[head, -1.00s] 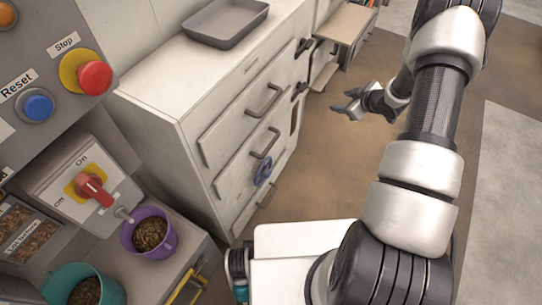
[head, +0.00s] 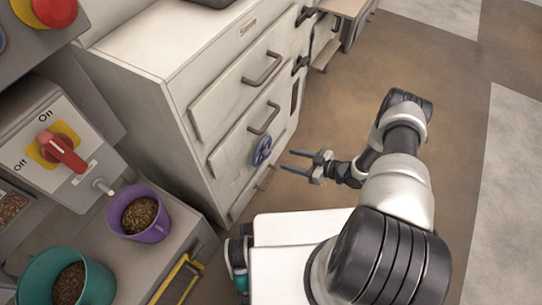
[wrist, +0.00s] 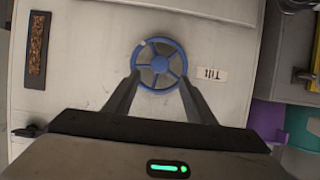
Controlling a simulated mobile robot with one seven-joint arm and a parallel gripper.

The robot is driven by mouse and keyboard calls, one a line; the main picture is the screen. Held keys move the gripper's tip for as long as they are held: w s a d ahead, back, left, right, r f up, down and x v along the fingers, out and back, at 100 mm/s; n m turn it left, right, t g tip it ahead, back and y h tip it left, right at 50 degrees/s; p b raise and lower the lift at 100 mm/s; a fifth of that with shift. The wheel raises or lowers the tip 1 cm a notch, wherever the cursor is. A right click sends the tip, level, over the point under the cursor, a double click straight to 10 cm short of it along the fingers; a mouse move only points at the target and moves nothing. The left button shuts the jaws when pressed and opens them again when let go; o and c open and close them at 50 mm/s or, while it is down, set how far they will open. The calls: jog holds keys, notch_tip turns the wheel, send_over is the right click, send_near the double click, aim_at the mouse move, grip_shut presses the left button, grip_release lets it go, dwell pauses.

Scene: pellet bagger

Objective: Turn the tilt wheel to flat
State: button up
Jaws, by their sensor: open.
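The tilt wheel (head: 262,151) is a small blue spoked handwheel on the front of the white cabinet, low down. In the wrist view the wheel (wrist: 159,64) faces me, with a label reading "Tilt" (wrist: 211,74) beside it and a pale mark on its upper left rim. My gripper (head: 302,163) is open and empty, to the right of the wheel in the head view, with its fingers pointing at it. In the wrist view the fingertips (wrist: 160,76) appear on either side of the wheel's lower part. I cannot tell whether they touch it.
The white cabinet (head: 185,125) has drawers with dark handles (head: 263,68) above the wheel. A control box with a red switch (head: 62,152), a purple cup (head: 141,213) and a teal cup (head: 68,275) of pellets stand at left. Brown floor (head: 330,110) right of the cabinet is clear.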

aim_at(269, 154)
jog(key=b+x, duration=0.2)
jog(key=x, duration=0.8)
jog(key=shift+f, duration=0.1)
grip_shut()
